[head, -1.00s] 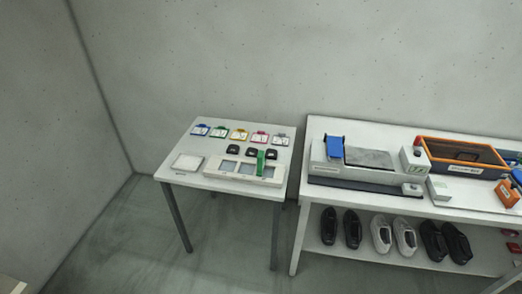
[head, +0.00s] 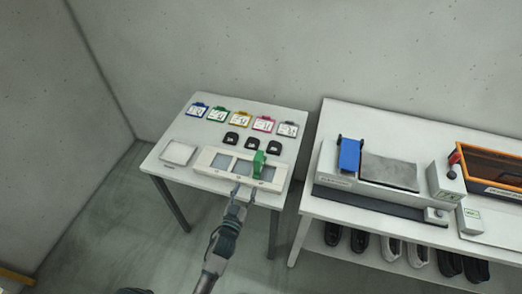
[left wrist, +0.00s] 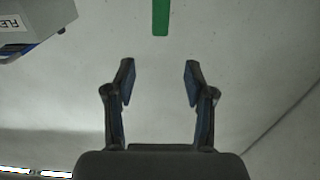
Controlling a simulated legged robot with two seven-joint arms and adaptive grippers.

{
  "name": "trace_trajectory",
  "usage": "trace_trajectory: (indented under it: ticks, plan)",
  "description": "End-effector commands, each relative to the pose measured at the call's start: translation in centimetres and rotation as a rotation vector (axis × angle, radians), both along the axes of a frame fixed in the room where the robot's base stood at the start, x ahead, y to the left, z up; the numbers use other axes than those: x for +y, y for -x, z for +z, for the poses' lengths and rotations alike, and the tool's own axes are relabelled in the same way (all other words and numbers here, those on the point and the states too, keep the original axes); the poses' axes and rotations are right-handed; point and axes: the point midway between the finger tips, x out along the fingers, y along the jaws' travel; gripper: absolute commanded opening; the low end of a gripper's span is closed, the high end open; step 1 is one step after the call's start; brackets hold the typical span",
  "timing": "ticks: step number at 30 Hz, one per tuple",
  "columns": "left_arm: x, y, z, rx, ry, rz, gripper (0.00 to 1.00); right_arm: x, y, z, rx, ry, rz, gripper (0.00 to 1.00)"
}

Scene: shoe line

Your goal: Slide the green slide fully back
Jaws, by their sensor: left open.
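The green slide (head: 258,161) stands upright on a long white fixture (head: 205,161) with grey windows, right of its middle, on the small white table (head: 151,163). My left gripper (head: 243,190) is open and empty at the fixture's front edge, just in front of and slightly left of the green slide, apart from it as far as I can see. In the left wrist view both fingers (left wrist: 159,78) stand wide apart with nothing between them. A green strip (left wrist: 160,17) shows ahead of them; I cannot tell if it is the slide. My right gripper is not in view.
Three black pieces (head: 250,143) lie behind the fixture, with several coloured tags (head: 240,119) farther back. A white square pad (head: 178,152) lies at the left. A bench (head: 312,205) with a grey and blue machine (head: 349,157) stands close on the right.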

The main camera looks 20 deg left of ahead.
Motion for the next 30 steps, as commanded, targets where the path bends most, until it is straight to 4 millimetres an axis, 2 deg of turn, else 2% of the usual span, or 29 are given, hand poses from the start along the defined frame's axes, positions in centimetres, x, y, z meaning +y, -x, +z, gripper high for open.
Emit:
trace_trajectory:
  ticks: [18,24,30]
  plan:
    - [-0.5,-13.6,-0.2,0.005,-0.001,0.000,0.54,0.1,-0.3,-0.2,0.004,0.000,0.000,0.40]
    - [-0.6,-16.1,-0.3,0.005,-0.001,0.000,0.54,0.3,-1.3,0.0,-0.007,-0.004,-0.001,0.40]
    - [-0.6,-16.8,-0.2,0.005,-0.001,-0.001,0.54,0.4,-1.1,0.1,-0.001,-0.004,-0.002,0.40]
